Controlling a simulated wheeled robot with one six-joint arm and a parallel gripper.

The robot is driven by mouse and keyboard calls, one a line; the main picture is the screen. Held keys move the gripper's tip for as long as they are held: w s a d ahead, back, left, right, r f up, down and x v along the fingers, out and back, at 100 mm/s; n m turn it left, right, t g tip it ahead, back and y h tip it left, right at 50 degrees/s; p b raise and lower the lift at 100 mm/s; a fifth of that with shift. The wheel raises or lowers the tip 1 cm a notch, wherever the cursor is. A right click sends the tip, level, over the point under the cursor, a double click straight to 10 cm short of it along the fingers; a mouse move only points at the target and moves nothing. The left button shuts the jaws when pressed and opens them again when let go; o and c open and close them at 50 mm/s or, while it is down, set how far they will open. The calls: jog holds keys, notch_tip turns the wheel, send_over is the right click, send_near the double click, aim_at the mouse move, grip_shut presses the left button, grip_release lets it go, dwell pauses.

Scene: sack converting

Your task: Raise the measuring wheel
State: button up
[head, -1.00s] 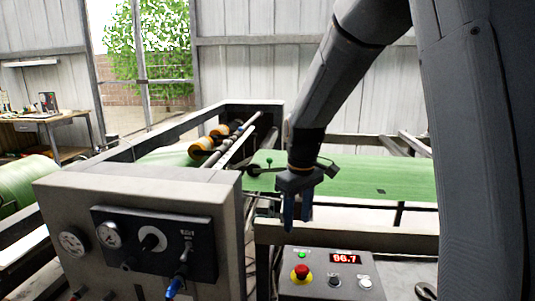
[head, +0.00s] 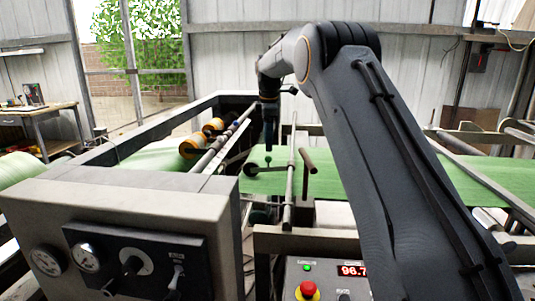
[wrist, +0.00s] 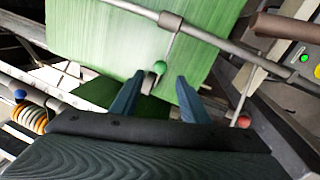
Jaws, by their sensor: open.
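The measuring wheel (head: 250,169) is a small dark wheel beside the green web, low on its lever. A green ball knob (head: 267,160) stands up by it; the knob also shows in the wrist view (wrist: 160,67). My gripper (head: 269,147) points down just above the knob in the head view. In the wrist view its two blue fingers (wrist: 160,78) are apart, with the knob showing between their tips. I cannot tell whether either finger touches the knob. The wheel is mostly hidden in the wrist view.
The green web (head: 335,177) runs across the machine. A cross bar (head: 291,178) and a brown roller end (head: 309,161) stand close to the right of my gripper. Orange rollers (head: 193,147) are to the left. A control panel (head: 325,280) with a red button is in front.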

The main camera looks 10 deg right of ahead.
aim_at(268, 156)
jog(key=f, duration=0.2)
jog(key=f+p, duration=0.1)
jog(key=f, duration=0.1)
jog(key=w+f, duration=0.1)
jog(key=f, duration=0.1)
jog(key=shift+d+f, duration=0.1)
jog(key=shift+f, duration=0.1)
grip_shut()
